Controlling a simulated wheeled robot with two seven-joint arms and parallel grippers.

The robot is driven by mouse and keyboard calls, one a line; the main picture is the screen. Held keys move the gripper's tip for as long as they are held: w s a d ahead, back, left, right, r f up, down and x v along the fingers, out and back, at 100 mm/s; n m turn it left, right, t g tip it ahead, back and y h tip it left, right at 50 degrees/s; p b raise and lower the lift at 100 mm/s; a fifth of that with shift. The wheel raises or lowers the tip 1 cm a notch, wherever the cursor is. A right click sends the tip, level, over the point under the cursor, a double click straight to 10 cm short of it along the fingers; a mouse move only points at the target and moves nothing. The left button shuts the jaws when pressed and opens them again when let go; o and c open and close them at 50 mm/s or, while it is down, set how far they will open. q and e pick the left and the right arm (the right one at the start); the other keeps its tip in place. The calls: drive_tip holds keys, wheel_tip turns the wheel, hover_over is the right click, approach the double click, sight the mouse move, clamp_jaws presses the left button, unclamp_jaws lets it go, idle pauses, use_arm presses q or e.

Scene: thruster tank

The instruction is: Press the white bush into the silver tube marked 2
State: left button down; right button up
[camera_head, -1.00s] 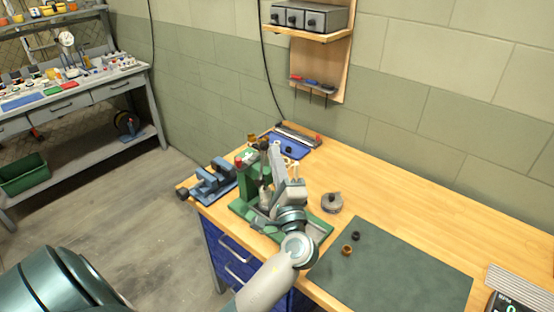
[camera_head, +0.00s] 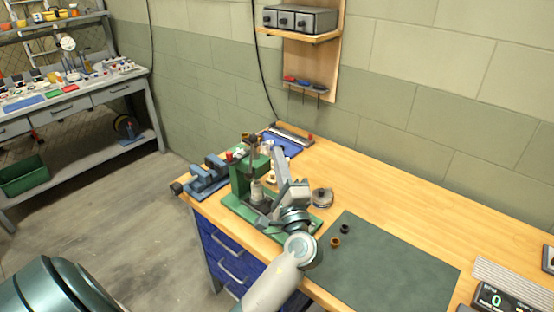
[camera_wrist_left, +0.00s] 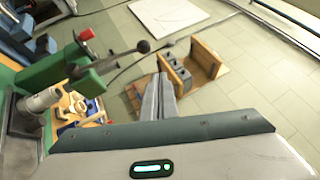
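The green arbor press (camera_head: 239,184) stands near the bench's left end. A pale silver cylinder (camera_head: 257,191) stands upright under its ram. In the left wrist view the pale cylinder (camera_wrist_left: 40,101) is at the left edge. I cannot read a mark on it or make out a separate white bush. The press lever (camera_wrist_left: 118,56) has a dark knob and sticks out above the fingers in that view. My left gripper (camera_head: 280,163) is just right of the press. Its fingers (camera_wrist_left: 159,92) are together with nothing seen between them. My right gripper is out of view.
A blue vise (camera_head: 207,177) stands left of the press. A round grey part (camera_head: 322,197) lies to its right. A brown ring (camera_head: 335,242) and a dark ring (camera_head: 345,229) lie on the green mat (camera_head: 390,268). The bench (camera_head: 400,205) behind the mat is clear.

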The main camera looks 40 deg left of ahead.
use_arm(q)
drive_tip(key=r+b+v, duration=0.1)
drive_tip(key=b+v, duration=0.3)
drive_tip(key=v, duration=0.4)
drive_tip(key=shift+s+d, duration=0.25)
drive_tip(key=shift+d, duration=0.1)
